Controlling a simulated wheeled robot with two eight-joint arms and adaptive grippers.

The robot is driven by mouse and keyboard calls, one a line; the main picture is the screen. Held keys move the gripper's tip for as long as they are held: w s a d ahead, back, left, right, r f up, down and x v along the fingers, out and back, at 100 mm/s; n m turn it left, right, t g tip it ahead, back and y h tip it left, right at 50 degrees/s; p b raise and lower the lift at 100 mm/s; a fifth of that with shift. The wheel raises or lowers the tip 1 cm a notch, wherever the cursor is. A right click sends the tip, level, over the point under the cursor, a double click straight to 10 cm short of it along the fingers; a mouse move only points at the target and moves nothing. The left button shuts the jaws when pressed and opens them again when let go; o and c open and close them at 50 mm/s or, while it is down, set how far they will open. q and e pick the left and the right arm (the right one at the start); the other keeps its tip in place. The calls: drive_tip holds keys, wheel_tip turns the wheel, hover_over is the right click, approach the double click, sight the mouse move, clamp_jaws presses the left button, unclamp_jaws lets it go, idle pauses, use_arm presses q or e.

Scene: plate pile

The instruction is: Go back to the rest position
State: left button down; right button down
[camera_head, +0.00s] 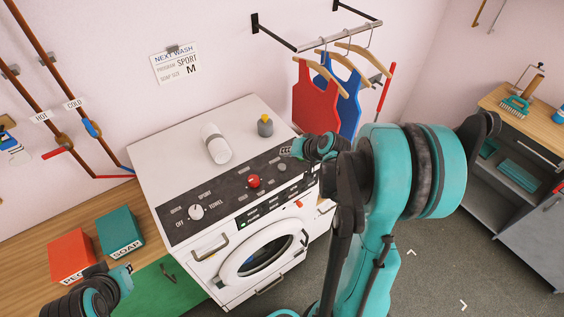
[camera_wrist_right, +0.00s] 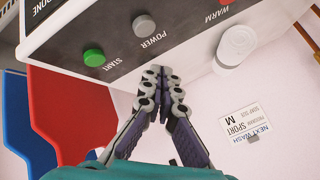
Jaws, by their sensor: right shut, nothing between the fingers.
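My right gripper (camera_head: 294,148) is at the right end of the washing machine's black control panel (camera_head: 186,228). In the right wrist view its fingers (camera_wrist_right: 162,80) are shut with nothing between them. The fingertips lie close to the panel edge near the green START button (camera_wrist_right: 93,57) and the grey POWER button (camera_wrist_right: 145,25); I cannot tell whether they touch it. My left arm shows at the lower left, beside the soap box; its finger state cannot be made out. The washer (camera_head: 160,165) is white, with its round door (camera_head: 240,268) shut.
A white cylinder (camera_head: 215,142) and a small grey bottle with a yellow cap (camera_head: 265,126) stand on the washer. Red (camera_head: 72,252) and green (camera_head: 120,230) boxes sit on the left counter. Red (camera_head: 312,95) and blue (camera_head: 347,112) garments hang behind my right arm. A shelf cabinet (camera_head: 530,130) stands right.

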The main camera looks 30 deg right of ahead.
drive_tip(key=shift+r, duration=0.55)
drive_tip(key=shift+n+g, duration=0.5)
drive_tip(key=shift+n, duration=0.4)
drive_tip(key=s+a+b, duration=0.1)
drive_tip(key=a+b, duration=0.1)
drive_tip(key=s+a+f+b, duration=0.1)
drive_tip(key=a+b, duration=0.1)
drive_tip(key=s+a+f+b, duration=0.1)
drive_tip(key=a, duration=0.1)
drive_tip(key=shift+s+a+f+b, duration=0.1)
drive_tip(key=shift+a+f+b, duration=0.15)
drive_tip(key=shift+b, duration=0.15)
drive_tip(key=s+a+f+n+b, duration=0.2)
drive_tip(key=s+a+f+b, duration=0.2)
drive_tip(key=s+a+b, duration=0.1)
drive_tip(key=s+a+f+n+h+b, duration=0.1)
drive_tip(key=s+a+f+n+b, duration=0.2)
drive_tip(key=s+b, duration=0.4)
drive_tip(key=shift+s+a+f+g+h+b, duration=0.35)
drive_tip(key=shift+s+a+f, duration=0.4)
drive_tip(key=shift+s+a, duration=0.4)
drive_tip(key=shift+s+d, duration=0.1)
drive_tip(key=shift+d, duration=0.1)
